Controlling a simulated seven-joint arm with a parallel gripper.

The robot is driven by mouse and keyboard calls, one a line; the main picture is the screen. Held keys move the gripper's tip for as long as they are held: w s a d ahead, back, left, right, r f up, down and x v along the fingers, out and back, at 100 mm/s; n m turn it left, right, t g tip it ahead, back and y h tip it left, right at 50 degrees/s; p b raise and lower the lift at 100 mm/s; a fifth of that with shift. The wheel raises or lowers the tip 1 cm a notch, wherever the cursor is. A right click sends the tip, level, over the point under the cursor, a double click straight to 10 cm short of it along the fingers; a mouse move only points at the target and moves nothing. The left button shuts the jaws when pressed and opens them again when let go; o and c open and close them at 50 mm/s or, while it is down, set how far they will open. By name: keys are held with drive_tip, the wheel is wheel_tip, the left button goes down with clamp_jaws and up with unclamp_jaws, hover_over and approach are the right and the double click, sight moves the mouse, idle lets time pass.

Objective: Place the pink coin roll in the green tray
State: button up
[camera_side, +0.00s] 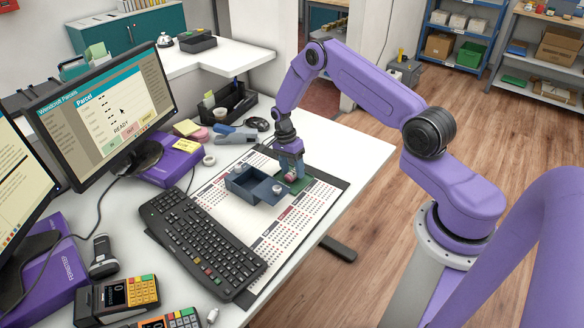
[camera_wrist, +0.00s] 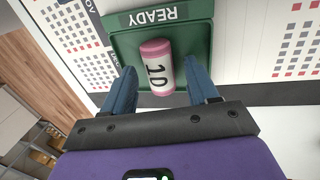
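The pink coin roll (camera_wrist: 157,66) has a white band marked 10. In the wrist view it appears over the floor of the green tray (camera_wrist: 122,47), which has a READY label at one end. In the side view the green tray (camera_side: 293,212) sits on the desk mat, and the roll (camera_side: 291,177) is small beneath my gripper (camera_side: 291,172). In the wrist view my gripper (camera_wrist: 161,88) has its blue fingers spread on both sides of the roll, with a visible gap to each. Whether the roll fully rests on the tray floor is hard to tell.
A blue-grey box with an open drawer (camera_side: 250,187) stands just left of the tray. A black keyboard (camera_side: 202,240) lies nearer the front left. A calendar mat (camera_side: 318,205) lies beneath. A black organiser (camera_side: 229,101) is behind, and the desk edge is close on the right.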

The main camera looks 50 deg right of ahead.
drive_tip(key=v, duration=1.2)
drive_tip(key=s+a+r+n+t, duration=0.1)
drive_tip(key=s+a+r+n, duration=0.55)
drive_tip(key=a, duration=0.35)
drive_tip(key=s+a+r+n+t, duration=0.1)
drive_tip(key=s+a+r+n, duration=0.5)
drive_tip(key=a+r+n, duration=0.3)
drive_tip(key=s+r+n, duration=0.2)
drive_tip(key=s+n, duration=1.3)
drive_tip(key=s, duration=0.9)
drive_tip(key=shift+s+a+r+t, duration=0.2)
drive_tip(key=shift+s+r+t, duration=0.1)
drive_tip(key=shift+s+r, duration=0.1)
drive_tip(key=shift+w, duration=0.1)
